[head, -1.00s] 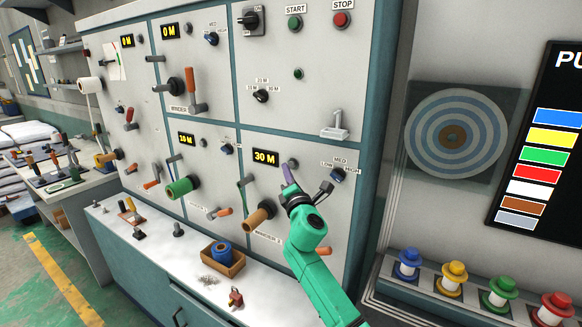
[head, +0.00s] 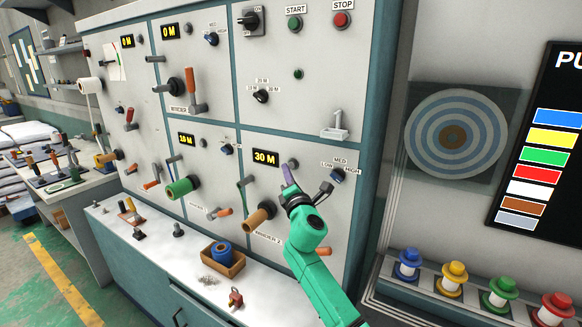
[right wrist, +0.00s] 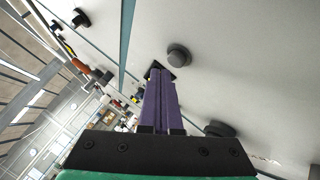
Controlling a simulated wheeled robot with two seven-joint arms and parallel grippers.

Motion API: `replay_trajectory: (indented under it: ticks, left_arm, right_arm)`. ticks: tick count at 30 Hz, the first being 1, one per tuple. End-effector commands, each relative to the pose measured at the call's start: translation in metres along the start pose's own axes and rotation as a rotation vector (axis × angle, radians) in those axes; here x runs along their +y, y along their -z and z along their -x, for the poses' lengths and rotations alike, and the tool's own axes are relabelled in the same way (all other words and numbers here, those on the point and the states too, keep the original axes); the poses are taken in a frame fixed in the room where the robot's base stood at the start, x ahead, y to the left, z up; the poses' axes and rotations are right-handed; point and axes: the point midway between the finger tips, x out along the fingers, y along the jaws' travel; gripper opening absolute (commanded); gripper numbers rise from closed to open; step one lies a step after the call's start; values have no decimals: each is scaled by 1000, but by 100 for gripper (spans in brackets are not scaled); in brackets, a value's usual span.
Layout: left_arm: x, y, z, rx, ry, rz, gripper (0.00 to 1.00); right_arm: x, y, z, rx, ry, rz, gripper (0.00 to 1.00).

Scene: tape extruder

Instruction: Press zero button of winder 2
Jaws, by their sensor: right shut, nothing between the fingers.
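The winder 2 panel (head: 268,240) has a display (head: 265,157) reading 30 M. A small round grey button (head: 293,162) sits just right of that display. My right gripper (head: 287,170) is shut and empty, its purple fingers pointing up at the panel right by the button. In the right wrist view the closed fingers (right wrist: 158,75) end close to a dark rectangular part, and a round dark button (right wrist: 180,56) stands just beyond and to the right of the tips. I cannot tell whether they touch the panel. My left gripper is not in view.
A dark selector knob (head: 337,175) labelled LOW, MED and HIGH lies right of my gripper. A brown roller (head: 260,217) and levers stick out at lower left. A brown box (head: 222,263) with a blue roll stands on the ledge below.

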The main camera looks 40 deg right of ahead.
Motion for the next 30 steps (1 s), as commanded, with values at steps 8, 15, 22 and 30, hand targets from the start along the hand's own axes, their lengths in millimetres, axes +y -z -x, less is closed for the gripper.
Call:
replay_trajectory:
  ticks: [8, 15, 22, 30]
  left_arm:
    - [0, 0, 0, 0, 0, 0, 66]
    - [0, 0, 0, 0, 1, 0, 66]
    - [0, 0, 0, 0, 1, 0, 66]
    - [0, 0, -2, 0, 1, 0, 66]
  right_arm:
    - [0, 0, 0, 0, 0, 0, 0]
    - [0, 0, 0, 0, 0, 0, 0]
    - [-1, -1, -1, 0, 0, 0, 0]
    - [-4, -4, -6, 0, 0, -1, 0]
